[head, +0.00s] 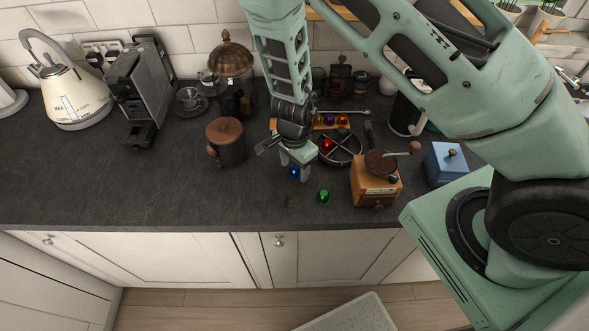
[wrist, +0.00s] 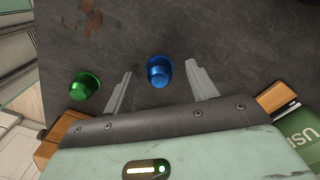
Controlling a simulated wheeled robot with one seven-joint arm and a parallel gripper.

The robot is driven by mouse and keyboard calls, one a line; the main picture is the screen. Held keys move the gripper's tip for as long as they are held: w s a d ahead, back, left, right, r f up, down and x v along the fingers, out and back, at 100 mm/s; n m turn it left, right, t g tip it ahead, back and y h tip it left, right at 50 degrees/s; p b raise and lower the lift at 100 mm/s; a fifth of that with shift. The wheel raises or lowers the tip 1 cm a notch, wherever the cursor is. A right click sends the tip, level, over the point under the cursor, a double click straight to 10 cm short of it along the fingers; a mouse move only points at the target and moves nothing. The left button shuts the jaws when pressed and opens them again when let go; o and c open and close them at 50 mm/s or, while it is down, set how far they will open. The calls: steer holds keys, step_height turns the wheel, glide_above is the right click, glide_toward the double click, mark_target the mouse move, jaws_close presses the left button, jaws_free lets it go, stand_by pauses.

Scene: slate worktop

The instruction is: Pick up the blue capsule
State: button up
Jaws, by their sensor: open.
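The blue capsule (wrist: 159,72) stands on the dark slate worktop, and in the wrist view it lies between the two fingers, slightly beyond their middle. In the head view the blue capsule (head: 294,173) is partly hidden by my gripper. My gripper (head: 294,175) is open and empty, pointing down over the capsule. In the wrist view both fingers of my gripper (wrist: 158,84) show apart on either side of the capsule, with a gap on each side. I cannot tell the exact height of the fingertips above the worktop.
A green capsule (head: 323,196) stands close by, near the front edge; the wrist view shows it left of the fingers (wrist: 84,86). A wooden coffee grinder (head: 375,182) and a round divided holder (head: 350,158) with a red capsule stand to the right. A dark lidded canister (head: 226,143) stands left.

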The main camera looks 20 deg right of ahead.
steer(key=shift+f, duration=0.1)
steer(key=shift+c, duration=0.3)
steer(key=c, duration=1)
steer(key=shift+c, duration=0.2)
